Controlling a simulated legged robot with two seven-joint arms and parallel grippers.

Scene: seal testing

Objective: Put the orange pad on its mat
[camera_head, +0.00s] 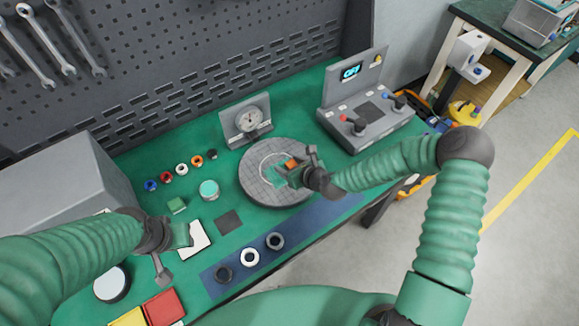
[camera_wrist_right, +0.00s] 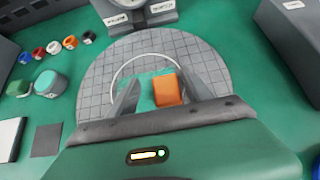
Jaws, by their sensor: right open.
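The orange pad (camera_head: 291,164) is a small block over the round grey gridded disc (camera_head: 252,190), inside a white ring outline. In the right wrist view the orange pad (camera_wrist_right: 167,89) stands between the spread fingers of my right gripper (camera_wrist_right: 160,84), closer to the right finger. The gripper is open. A flat teal piece (camera_wrist_right: 140,97) lies left of the pad, also between the fingers. A dark grey square mat (camera_head: 229,222) lies bare on the green bench, left of the disc. My left gripper (camera_head: 172,252) is over the left part of the bench; its jaw opening is unclear.
A dial gauge (camera_head: 246,121) stands behind the disc, and a grey control console (camera_head: 368,112) behind right. Several coloured rings, a teal-topped round pot (camera_head: 209,190) and a green block (camera_head: 176,205) are left. A blue strip (camera_head: 312,216) with rings runs along the front.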

